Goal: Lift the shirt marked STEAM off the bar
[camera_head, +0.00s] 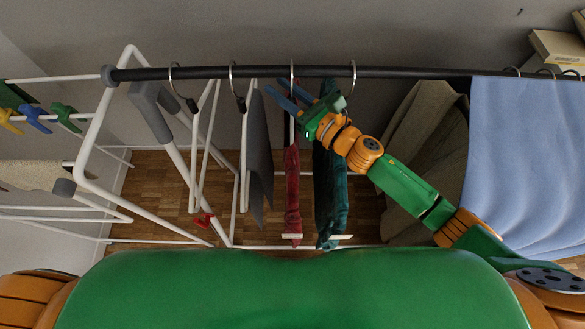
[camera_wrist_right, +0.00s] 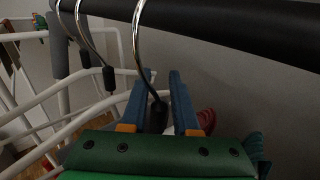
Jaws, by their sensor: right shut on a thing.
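A dark red shirt (camera_head: 292,195) hangs edge-on from a metal hook on the black bar (camera_head: 420,73). A teal shirt (camera_head: 331,195) hangs just right of it. White tags (camera_head: 292,237) show at their lower ends, but I cannot read STEAM on either. My right gripper (camera_head: 283,95) reaches in from the right, just below the bar. In the right wrist view its blue fingers (camera_wrist_right: 160,105) are shut on the black neck of a hanger (camera_wrist_right: 157,115), which appears to be the red shirt's. That hanger's hook (camera_wrist_right: 138,45) is still over the bar. My left gripper is out of view.
Two more hooks (camera_head: 232,80) hang on the bar to the left. A white drying rack (camera_head: 95,140) with coloured pegs (camera_head: 36,115) and a grey cloth (camera_head: 258,150) stand near. A light blue cloth (camera_head: 525,150) and olive cloth (camera_head: 420,140) hang at the right.

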